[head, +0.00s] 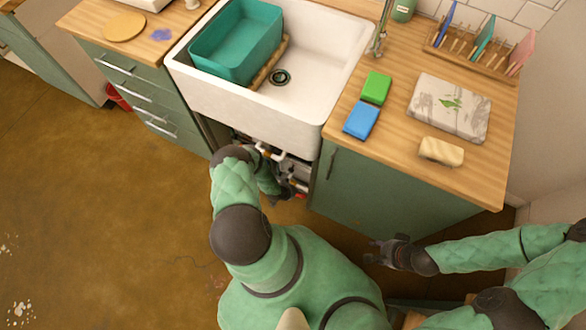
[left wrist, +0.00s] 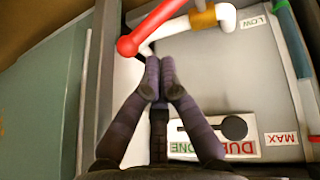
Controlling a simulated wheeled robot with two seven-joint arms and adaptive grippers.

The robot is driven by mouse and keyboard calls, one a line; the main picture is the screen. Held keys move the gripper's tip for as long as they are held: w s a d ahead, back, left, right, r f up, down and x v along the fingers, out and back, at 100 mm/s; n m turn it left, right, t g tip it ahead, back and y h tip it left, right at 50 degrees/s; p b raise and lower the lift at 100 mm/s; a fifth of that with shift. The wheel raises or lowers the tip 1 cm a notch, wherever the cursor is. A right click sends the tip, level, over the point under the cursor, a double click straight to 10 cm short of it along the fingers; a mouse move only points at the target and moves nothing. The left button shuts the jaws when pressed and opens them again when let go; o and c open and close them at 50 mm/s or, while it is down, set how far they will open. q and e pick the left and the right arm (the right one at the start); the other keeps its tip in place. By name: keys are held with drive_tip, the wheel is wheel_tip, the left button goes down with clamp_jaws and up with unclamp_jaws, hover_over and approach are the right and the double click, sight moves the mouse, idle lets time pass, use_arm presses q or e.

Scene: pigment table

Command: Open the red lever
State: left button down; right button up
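The red lever (left wrist: 152,27) shows at the top of the left wrist view. It is a slanted red bar with a rounded end at its lower left, beside a white pipe (left wrist: 180,25) with a brass-coloured fitting. My left gripper (left wrist: 158,70) has its two fingertips together, with nothing visible between them. The tips are just below the lever's rounded end; I cannot tell whether they touch anything. In the head view my left arm reaches into the space under the sink and hides much of it. My right gripper (head: 372,251) looks open and empty, in front of the right cabinet.
A grey panel (left wrist: 215,75) with LOW and MAX labels and a sign lies behind the fingers. The white sink (head: 310,60) is above, holding a teal basin (head: 240,45). Green cabinets (head: 385,190) stand either side of the opening.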

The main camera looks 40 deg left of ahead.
use_arm(q)
drive_tip(key=s+d+r+p, duration=0.3)
drive_tip(key=d+r+p, duration=0.2)
drive_tip(key=r, duration=0.2)
drive_tip(key=shift+s+d+r, duration=0.3)
drive_tip(key=shift+r, duration=0.1)
use_arm(e)
drive_tip(key=r, duration=0.5)
drive_tip(key=shift+s+a+r, duration=0.1)
drive_tip(key=shift+s+r, duration=0.1)
